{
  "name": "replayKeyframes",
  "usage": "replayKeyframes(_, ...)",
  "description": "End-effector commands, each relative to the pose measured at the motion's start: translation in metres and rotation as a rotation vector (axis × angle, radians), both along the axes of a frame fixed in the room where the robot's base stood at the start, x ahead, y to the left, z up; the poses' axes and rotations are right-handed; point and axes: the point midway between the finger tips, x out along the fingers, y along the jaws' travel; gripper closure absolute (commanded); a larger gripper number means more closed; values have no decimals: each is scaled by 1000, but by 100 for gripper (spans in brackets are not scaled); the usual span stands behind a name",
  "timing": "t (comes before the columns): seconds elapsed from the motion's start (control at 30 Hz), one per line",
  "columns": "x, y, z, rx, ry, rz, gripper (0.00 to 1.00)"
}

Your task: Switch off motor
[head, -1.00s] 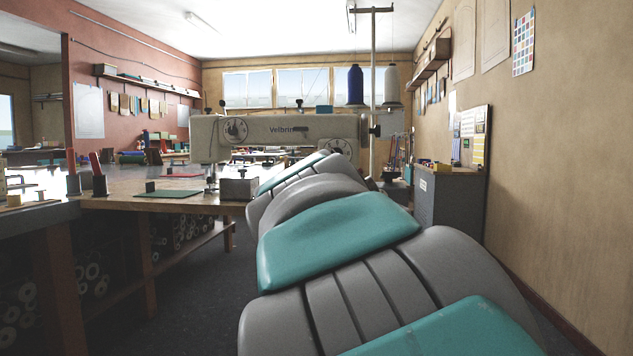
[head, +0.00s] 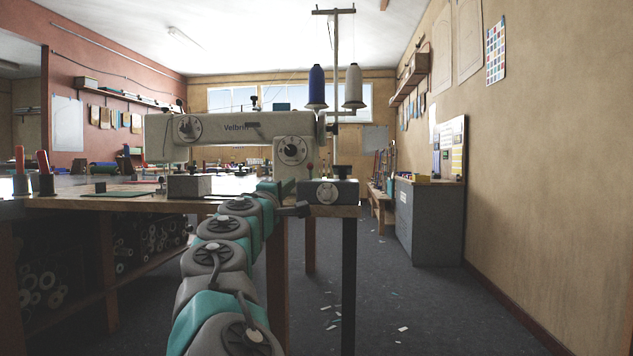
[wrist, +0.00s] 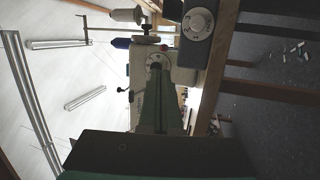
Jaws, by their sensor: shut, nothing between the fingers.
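The sewing machine (head: 240,133) stands on the worktable, with a round dial (head: 292,151) on its right end. A grey box (head: 346,191) with a round pale dial (head: 326,193) on its front sits at the table's right corner. No readable label marks either dial as the motor's switch. My gripper (wrist: 158,72) is shut and empty; in the wrist view its tapered fingers point up towards the machine's dial and partly cover it. The box's dial (wrist: 198,20) lies above and to the right of the fingertips there. In the head view the arm's end is just left of the box.
The worktable (head: 120,203) has a small grey block (head: 189,186) and a green mat on it. Blue (head: 317,86) and white (head: 354,85) thread cones stand on a rack behind the box.

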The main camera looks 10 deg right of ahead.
Motion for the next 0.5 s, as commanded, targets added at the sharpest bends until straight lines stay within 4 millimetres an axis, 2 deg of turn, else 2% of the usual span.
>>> replayKeyframes(0.13,9,7,-11,-21,-12,8,100)
replayKeyframes(0.5,11,8,-12,-24,-13,9,100)
